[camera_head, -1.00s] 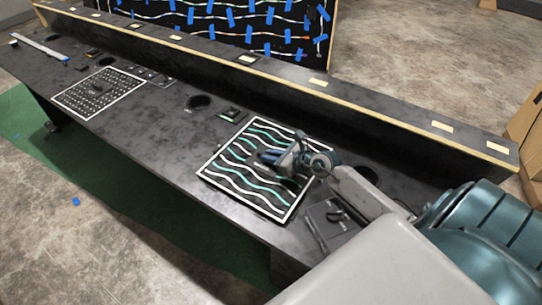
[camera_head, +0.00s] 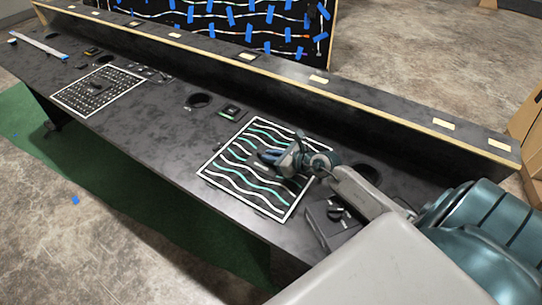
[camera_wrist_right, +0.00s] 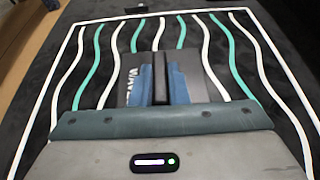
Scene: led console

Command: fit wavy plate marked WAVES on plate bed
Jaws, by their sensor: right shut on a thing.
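The wavy plate (camera_head: 238,171) is black with white and teal wavy lines inside a white border. It lies on the right part of the dark console top. In the right wrist view the plate (camera_wrist_right: 96,62) fills most of the picture, and part of its WAVES lettering shows beside the grip. My right gripper (camera_head: 272,157) is over the plate's middle, shut on its raised handle (camera_wrist_right: 160,77). The plate bed is hidden under the plate, so I cannot tell whether the plate is seated in it. My left gripper is not in view.
A second plate with a dot grid (camera_head: 98,91) lies farther left on the console (camera_head: 150,140). A round dark hole (camera_head: 198,100) and a small square device (camera_head: 230,112) are behind the wavy plate. A raised ledge (camera_head: 290,88) runs along the console's back.

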